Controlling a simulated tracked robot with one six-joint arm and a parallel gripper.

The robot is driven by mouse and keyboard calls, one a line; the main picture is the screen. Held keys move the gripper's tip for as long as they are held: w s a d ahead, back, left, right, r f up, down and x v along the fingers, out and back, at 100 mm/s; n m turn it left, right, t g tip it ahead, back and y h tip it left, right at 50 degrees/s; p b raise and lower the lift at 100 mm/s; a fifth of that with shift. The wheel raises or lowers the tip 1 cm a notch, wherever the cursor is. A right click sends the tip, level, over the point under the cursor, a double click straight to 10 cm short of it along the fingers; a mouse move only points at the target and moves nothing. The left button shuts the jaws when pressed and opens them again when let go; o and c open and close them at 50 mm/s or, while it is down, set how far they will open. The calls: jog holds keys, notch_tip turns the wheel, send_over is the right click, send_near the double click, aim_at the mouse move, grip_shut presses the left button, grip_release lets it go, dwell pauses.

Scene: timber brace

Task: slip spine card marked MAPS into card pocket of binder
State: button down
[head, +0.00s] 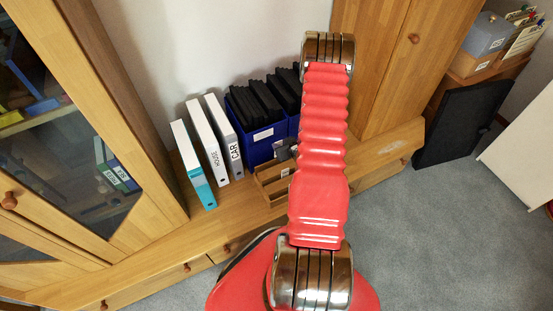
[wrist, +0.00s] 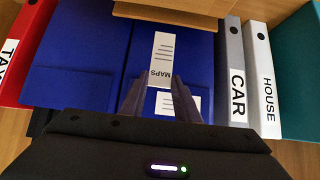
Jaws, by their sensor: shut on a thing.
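The white MAPS card (wrist: 161,55) shows between the tips of my gripper (wrist: 157,90) in the wrist view. My gripper is shut on it, and it stands out beyond the fingertips in front of blue files. A teal binder (wrist: 300,62) is at the right edge of the wrist view.
A white HOUSE binder (head: 211,145) and a grey CAR binder (head: 228,141) stand beside the teal one. Blue files (head: 263,150) with black folders and a wooden tray (head: 268,187) are to their right. A red TAX binder (wrist: 22,50) shows in the wrist view. A glass-fronted cabinet is left.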

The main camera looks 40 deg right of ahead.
jog(key=w+a+r+n+y, duration=0.1)
jog(key=w+a+r, duration=0.2)
jog(key=a+r, duration=0.7)
jog(key=w+a+r+n+y, duration=0.1)
jog(key=w+a+r, duration=0.3)
jog(key=a+r, duration=0.7)
jog(key=w+a+r+n+y, duration=0.1)
jog(key=w+a+r, duration=0.2)
jog(key=a+r, duration=0.7)
jog(key=a, duration=0.8)
jog(key=shift+w+r+n, duration=0.25)
jog(key=shift+w+n, duration=0.05)
jog(key=shift+d, duration=0.1)
